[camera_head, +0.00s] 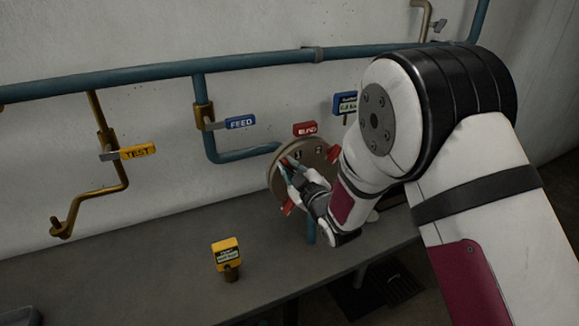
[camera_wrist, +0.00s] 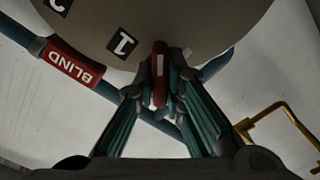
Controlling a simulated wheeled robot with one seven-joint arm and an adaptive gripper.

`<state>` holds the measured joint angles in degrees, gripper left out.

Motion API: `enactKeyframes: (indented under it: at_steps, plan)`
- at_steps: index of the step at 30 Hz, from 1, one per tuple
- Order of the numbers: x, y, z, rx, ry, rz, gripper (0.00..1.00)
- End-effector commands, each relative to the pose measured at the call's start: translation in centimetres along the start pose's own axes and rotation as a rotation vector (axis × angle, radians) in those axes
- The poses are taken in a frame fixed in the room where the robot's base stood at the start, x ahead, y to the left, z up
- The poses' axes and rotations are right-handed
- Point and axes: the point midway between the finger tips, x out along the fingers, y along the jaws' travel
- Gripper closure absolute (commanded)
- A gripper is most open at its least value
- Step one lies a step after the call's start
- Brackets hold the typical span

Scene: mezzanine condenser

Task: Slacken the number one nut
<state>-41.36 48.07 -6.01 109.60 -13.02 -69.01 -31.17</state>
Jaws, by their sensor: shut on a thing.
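The round tan flange plate (camera_head: 275,181) stands above the bench at the end of the blue pipe. It fills the top of the wrist view (camera_wrist: 195,25). A black tag marked 1 (camera_wrist: 123,43) is on its face near the rim. The red number one nut (camera_wrist: 159,62) sits beside that tag, with a pale stripe on it. My gripper (camera_wrist: 162,92) is shut on this red nut, its fingers on either side. Other red nuts (camera_head: 333,153) (camera_head: 287,208) show at the rim.
A red BLIND tag (camera_head: 305,129) is above the plate. A blue FEED handle (camera_head: 241,122) and yellow TEST handle (camera_head: 138,152) are on pipes to the left. A yellow tagged block (camera_head: 226,250) stands on the grey bench (camera_head: 130,275). The bench around it is clear.

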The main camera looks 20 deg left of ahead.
Motion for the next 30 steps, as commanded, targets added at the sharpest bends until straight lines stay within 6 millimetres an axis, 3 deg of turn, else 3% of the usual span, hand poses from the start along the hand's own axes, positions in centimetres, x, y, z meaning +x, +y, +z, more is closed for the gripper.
enactKeyframes:
  at_steps: [22, 23, 25, 30]
  plan:
    - [-0.05, -0.14, 0.08, -0.083, -0.002, -0.002, 1.0]
    - [-0.05, -0.14, 0.08, -0.083, -0.002, -0.002, 0.83]
    - [-0.04, -0.13, 0.07, -0.083, -0.002, -0.002, 0.69]
    - [-0.02, -0.09, 0.04, -0.082, -0.001, -0.001, 0.69]
